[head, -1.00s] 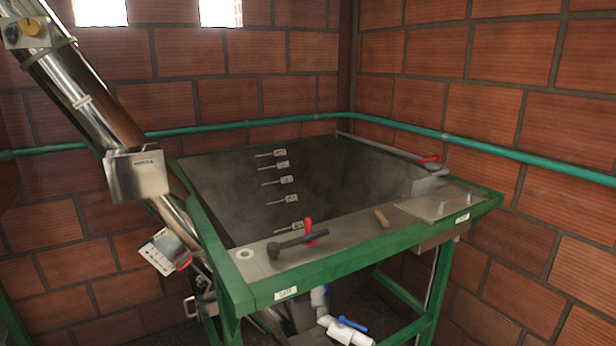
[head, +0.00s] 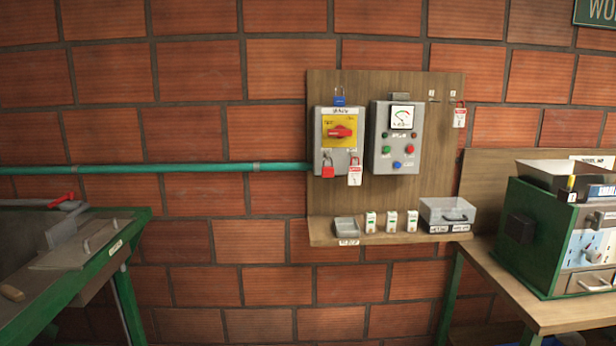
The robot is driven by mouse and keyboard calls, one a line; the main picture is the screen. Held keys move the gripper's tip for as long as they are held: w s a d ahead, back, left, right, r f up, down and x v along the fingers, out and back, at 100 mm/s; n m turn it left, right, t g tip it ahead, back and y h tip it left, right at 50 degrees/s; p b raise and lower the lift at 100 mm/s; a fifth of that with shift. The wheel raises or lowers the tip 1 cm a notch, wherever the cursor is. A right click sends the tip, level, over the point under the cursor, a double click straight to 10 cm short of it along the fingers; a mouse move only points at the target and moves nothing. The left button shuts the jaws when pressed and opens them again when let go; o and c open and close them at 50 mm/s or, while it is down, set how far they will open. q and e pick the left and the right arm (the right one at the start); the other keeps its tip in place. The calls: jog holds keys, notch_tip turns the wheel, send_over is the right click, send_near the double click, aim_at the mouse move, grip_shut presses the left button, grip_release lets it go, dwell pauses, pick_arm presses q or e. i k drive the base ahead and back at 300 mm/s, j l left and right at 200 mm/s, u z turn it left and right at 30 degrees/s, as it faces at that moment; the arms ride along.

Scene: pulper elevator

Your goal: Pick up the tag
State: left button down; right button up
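Two red-and-white tags show in the head view. One tag (head: 355,173) hangs at the lower right edge of a grey switch box (head: 327,116). The other tag (head: 459,117) hangs from a hook at the upper right of the wooden wall board (head: 437,180). A red padlock (head: 327,170) hangs at the box's lower left, and a blue padlock (head: 339,99) is at its top. The box has a red rotary handle (head: 341,132) on a yellow plate. Neither of my grippers is in view.
A grey control box (head: 395,138) with a gauge and buttons is beside the switch box. The board's shelf (head: 375,239) holds a small tray (head: 346,228), several small white items and a clear bin (head: 446,214). A green-framed hopper (head: 130,228) stands left, a bench (head: 545,314) right.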

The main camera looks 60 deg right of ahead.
aim_at(354, 176)
jog(key=z, duration=2.25)
jog(key=i+j, duration=0.2)
